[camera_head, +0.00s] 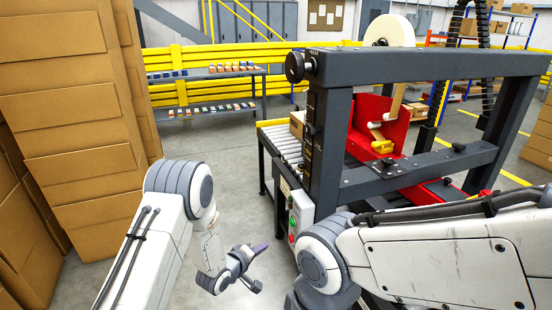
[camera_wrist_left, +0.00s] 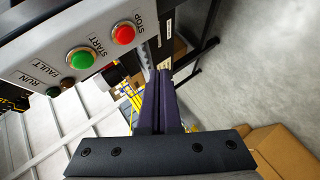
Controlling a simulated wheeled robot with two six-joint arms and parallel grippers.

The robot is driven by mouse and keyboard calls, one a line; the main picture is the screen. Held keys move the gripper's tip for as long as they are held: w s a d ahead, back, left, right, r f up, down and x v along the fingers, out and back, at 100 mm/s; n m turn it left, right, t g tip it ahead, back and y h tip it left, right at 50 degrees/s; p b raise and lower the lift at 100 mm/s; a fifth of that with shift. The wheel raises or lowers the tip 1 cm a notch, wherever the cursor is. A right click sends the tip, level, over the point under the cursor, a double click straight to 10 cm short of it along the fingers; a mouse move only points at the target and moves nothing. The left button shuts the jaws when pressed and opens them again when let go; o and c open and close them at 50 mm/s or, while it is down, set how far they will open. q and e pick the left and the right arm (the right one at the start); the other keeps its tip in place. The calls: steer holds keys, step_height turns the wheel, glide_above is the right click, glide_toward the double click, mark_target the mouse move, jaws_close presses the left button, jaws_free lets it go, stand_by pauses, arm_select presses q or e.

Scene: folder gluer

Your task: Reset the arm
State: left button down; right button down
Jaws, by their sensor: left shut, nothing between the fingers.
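My left arm comes in from the lower left in the head view, bent down at the elbow. My left gripper (camera_head: 262,247) hangs over the grey floor, left of the machine's control box (camera_head: 301,214). In the left wrist view its two dark purple fingers (camera_wrist_left: 161,88) lie together, shut and empty. The control box (camera_wrist_left: 60,45) shows there at the upper left, apart from the fingers, with a green START button (camera_wrist_left: 81,58) and a red STOP button (camera_wrist_left: 123,34). My right arm crosses the lower right of the head view; its gripper is out of view.
The folder gluer's dark frame (camera_head: 400,68) stands at centre right, with a roller conveyor (camera_head: 282,143) on its left. Tall stacks of cardboard boxes (camera_head: 75,110) stand at the left. Yellow rails (camera_head: 165,60) run behind. Floor between boxes and machine is clear.

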arm_select(q)
steer(key=s+d+r+m+g+y+p, duration=0.25)
steer(key=s+r, duration=0.25)
steer(key=r, duration=0.3)
steer(key=s+d+r+m+g+y+p, duration=0.15)
steer(key=s+r+m, duration=0.25)
steer(key=r, duration=0.4)
steer(key=s+a+r+m+g+p, duration=0.1)
steer(key=s+r, duration=0.3)
steer(key=s, duration=0.5)
steer(key=s+a+r+m+g+y+p, duration=0.1)
steer(key=s+a+r+m+g+p, duration=0.1)
steer(key=s, duration=0.8)
steer(key=s+a+r+m+g+p, duration=0.2)
steer(key=s+r+m, duration=0.3)
steer(key=s, duration=0.5)
step_height(320, 180, up, 2)
steer(key=shift+a+r+g+y, duration=0.15)
steer(key=shift+a+g+y, duration=0.25)
steer(key=shift+a+g, duration=0.4)
steer(key=shift+w+d, duration=0.1)
steer(key=shift+d, duration=0.05)
